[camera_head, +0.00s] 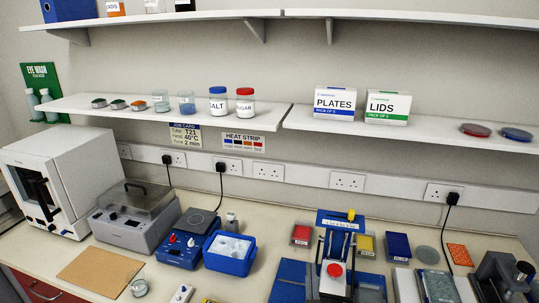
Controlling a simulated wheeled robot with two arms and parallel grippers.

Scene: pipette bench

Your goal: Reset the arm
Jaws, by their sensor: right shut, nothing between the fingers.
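My left gripper is not in view.
A blue-topped stand (338,221) with a red knob (335,270) in front rises at centre right. Red (301,235) and blue (398,246) boxes flank it. A blue tub (230,262) stands left. Shelves overhang behind.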

